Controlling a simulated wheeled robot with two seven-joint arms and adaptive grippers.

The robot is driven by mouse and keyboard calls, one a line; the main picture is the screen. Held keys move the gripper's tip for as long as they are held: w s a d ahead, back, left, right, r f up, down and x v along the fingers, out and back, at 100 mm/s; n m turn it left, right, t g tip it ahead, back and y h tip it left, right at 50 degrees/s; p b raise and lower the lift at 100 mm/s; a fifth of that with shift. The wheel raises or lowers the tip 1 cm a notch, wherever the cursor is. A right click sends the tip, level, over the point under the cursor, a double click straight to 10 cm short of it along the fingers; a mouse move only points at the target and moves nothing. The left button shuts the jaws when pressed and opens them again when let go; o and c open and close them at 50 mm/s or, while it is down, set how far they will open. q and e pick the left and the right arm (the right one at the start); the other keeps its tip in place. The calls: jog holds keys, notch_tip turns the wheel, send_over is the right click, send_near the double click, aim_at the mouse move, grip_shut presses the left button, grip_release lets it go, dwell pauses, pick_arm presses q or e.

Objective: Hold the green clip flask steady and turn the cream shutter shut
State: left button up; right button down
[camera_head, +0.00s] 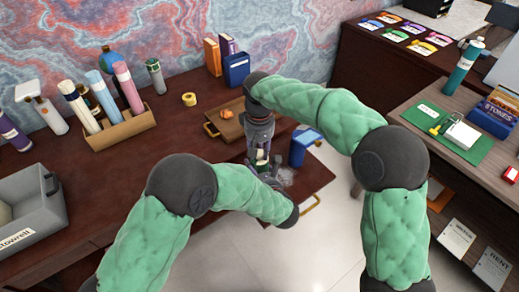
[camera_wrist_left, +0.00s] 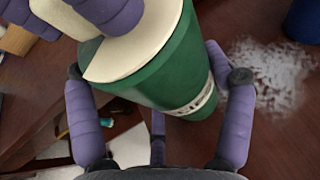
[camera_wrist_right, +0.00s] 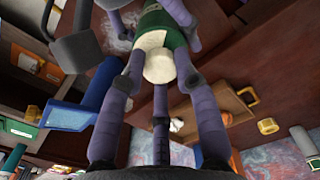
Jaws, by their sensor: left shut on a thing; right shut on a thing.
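The green clip flask (camera_wrist_left: 172,62) stands at the desk's front edge, dark green with a pale lettered label. In the head view the flask (camera_head: 262,157) is largely hidden by my grippers. My left gripper (camera_wrist_left: 148,70) is shut around its body, purple fingers on both sides. A cream piece (camera_wrist_left: 125,47) covers part of the flask's top, and another cream part (camera_wrist_left: 64,20) sticks out between my right fingers. In the right wrist view my right gripper (camera_wrist_right: 158,68) is shut on the cream shutter (camera_wrist_right: 158,66), with green flask behind it. How far the shutter is turned cannot be told.
A blue container (camera_head: 303,147) stands close right of the flask. A wooden tray (camera_head: 228,124) with an orange item lies behind. A whitish patch (camera_wrist_left: 268,75) marks the desk beside the flask. A bottle rack (camera_head: 120,130) and a grey bin (camera_head: 35,205) stand left.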

aim_at(260, 152)
dwell(0.5)
jog(key=c, duration=0.9)
grip_release()
jog(key=shift+r, duration=0.1)
notch_tip(260, 152, up, 12)
pick_arm(q)
jog(key=o, duration=1.2)
jog(key=shift+s+d, duration=0.1)
